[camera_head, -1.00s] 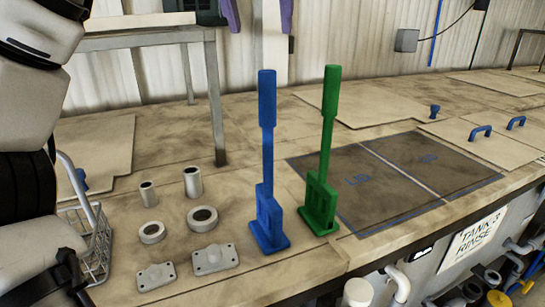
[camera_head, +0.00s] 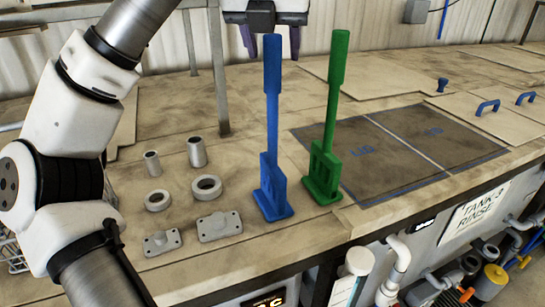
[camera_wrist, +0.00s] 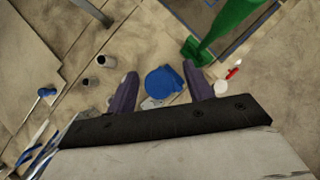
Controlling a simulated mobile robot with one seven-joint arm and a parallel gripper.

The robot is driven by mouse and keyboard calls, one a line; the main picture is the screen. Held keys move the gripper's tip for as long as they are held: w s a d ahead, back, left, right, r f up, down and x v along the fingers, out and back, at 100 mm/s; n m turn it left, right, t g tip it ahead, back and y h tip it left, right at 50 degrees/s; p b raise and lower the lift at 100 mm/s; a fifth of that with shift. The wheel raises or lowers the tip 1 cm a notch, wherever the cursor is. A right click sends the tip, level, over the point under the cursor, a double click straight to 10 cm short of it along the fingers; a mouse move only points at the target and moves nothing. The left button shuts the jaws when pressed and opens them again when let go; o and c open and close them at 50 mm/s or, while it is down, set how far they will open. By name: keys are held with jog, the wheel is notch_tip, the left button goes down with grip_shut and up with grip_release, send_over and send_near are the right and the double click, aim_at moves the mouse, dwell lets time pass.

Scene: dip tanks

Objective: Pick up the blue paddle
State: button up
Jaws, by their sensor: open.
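The blue paddle (camera_head: 271,130) stands upright on the bench, with a slim handle on top and a wide foot. In the wrist view the blue paddle (camera_wrist: 163,84) is seen from above as a round blue top. My gripper (camera_head: 272,50) is open, its purple fingers on either side of the upper handle in the head view. In the wrist view my gripper (camera_wrist: 160,75) has the blue top between its fingers, with gaps showing. I cannot tell whether either finger touches it.
A green paddle (camera_head: 328,130) stands close on the right, also in the wrist view (camera_wrist: 222,30). Short tubes (camera_head: 197,152), rings (camera_head: 206,187) and flanged plates (camera_head: 219,226) lie to the left. A metal frame leg (camera_head: 219,80) rises behind. Dark tank lids (camera_head: 385,165) lie right.

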jog(key=shift+x, duration=1)
grip_shut()
